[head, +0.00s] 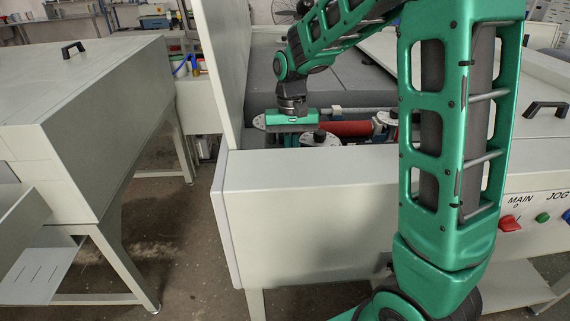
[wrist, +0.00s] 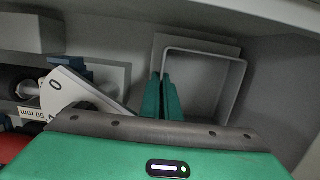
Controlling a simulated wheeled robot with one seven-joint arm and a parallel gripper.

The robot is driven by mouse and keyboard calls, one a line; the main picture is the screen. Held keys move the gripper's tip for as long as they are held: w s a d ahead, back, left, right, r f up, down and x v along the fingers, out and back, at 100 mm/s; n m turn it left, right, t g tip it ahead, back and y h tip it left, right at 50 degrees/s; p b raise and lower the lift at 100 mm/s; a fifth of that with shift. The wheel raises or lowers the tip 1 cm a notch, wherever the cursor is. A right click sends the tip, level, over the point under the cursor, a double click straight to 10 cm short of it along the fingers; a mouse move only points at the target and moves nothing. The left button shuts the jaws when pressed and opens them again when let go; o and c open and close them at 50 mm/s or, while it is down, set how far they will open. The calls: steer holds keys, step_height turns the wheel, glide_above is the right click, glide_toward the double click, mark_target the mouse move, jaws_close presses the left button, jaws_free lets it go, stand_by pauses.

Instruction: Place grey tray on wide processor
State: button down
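The wide processor (head: 290,185) is the large light-grey machine in the middle and right of the head view, with its inside open to view. My gripper (head: 286,141) is over its left inner part, pointing down. In the wrist view, my two green fingers (wrist: 164,97) are close together. They meet at the left rim of a square grey tray with a thin pale edge (wrist: 246,85), and appear shut on that rim. The tray's near part is hidden by my gripper body. The head view does not show the tray, and I cannot tell whether it touches a surface.
A red roller (head: 345,128) and round dial plates (head: 388,118) lie close to my gripper. A tall panel (head: 222,70) stands to its left. Another grey machine (head: 90,85) is at the left, across a floor gap. Control buttons (head: 510,223) are at the right.

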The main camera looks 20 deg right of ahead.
steer(key=c, duration=2.3)
jaws_free()
step_height(320, 180, up, 12)
steer(key=w, duration=0.1)
steer(key=shift+w+d, duration=0.25)
steer(key=shift+w, duration=0.1)
